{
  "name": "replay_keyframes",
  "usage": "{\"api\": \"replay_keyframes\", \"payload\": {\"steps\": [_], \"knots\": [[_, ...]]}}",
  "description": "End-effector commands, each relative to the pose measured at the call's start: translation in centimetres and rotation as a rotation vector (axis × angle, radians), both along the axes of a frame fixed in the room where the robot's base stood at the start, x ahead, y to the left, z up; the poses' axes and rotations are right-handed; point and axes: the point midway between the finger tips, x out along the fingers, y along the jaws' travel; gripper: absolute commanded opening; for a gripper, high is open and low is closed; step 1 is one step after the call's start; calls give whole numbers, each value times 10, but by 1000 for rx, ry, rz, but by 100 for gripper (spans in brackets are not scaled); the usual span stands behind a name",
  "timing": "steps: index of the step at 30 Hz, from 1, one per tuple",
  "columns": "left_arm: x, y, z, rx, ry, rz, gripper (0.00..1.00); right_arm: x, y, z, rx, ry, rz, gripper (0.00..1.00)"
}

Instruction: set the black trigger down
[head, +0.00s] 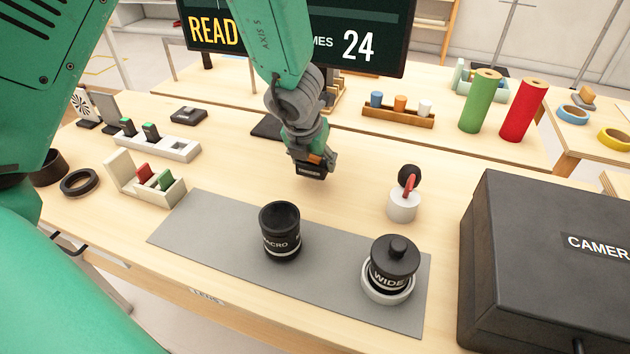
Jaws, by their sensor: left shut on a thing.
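The black trigger (311,172) is a small dark block with pale lettering on its front. My left gripper (312,160) is shut on it from above, near the middle of the wooden table, behind the grey mat. The fingers hide the trigger's upper part. I cannot tell whether its underside touches the table. A flat dark pad (268,128) lies just behind and left of the gripper, partly covered by it. My right gripper is out of view.
The grey mat (213,228) holds a MACRO lens (281,232) and a WIDE lens (390,268). A black camera case (545,255) fills the right. A white cup with a red-handled item (404,205) stands right of the gripper. Bare wood surrounds the trigger.

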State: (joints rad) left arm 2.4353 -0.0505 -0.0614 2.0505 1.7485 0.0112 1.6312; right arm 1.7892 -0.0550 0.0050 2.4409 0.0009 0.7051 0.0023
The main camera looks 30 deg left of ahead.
Motion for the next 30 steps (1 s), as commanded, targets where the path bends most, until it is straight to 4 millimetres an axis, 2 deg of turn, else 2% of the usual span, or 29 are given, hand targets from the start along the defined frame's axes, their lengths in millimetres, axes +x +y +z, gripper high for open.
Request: {"api": "replay_keyframes", "payload": {"steps": [6, 20, 21, 22, 23, 30], "knots": [[-1, -6, -31, 9, 1, -4, 21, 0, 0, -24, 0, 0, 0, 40], [0, 0, -38, -1, 0, -2, 21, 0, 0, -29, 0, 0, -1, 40], [0, 0, -38, -2, 1, -2, 62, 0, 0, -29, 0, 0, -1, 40], [0, 0, -37, 0, 1, -2, 73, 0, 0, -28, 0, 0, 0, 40], [0, 0, -37, 0, 1, -2, 76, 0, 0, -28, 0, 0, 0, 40], [-1, -4, -35, 4, 0, -3, 76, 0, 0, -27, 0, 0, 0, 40]]}}
